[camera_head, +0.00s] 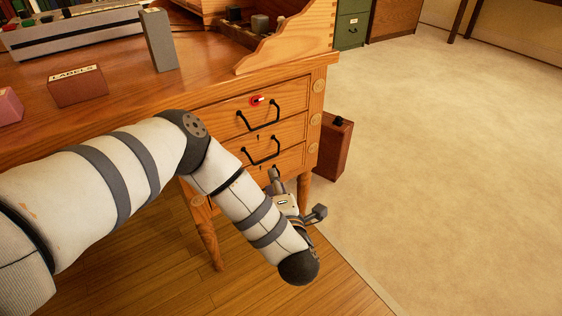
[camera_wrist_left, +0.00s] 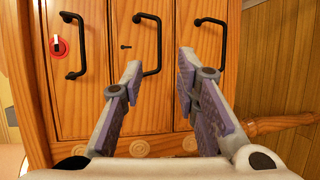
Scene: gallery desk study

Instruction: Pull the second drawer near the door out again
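The wooden desk has three stacked drawers. The second drawer (camera_head: 238,160) has a black bar handle (camera_head: 261,151) and looks flush with its neighbours. In the left wrist view, turned sideways, the second drawer (camera_wrist_left: 125,25) is the middle panel, with its handle (camera_wrist_left: 156,42) and keyhole. My left gripper (camera_head: 296,194) is low in front of the drawers, below the second handle in the head view. In the left wrist view its fingers (camera_wrist_left: 158,68) are spread, with the handle's near end showing in the gap. Nothing is gripped. My right gripper is not in view.
The top drawer (camera_head: 285,98) carries a red round fitting (camera_head: 257,100). The bottom drawer's handle (camera_wrist_left: 212,35) is right of the gap in the wrist view. A brown case (camera_head: 333,147) stands beside the desk. A labels box (camera_head: 77,86) and grey block (camera_head: 159,40) sit on top. Open floor lies right.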

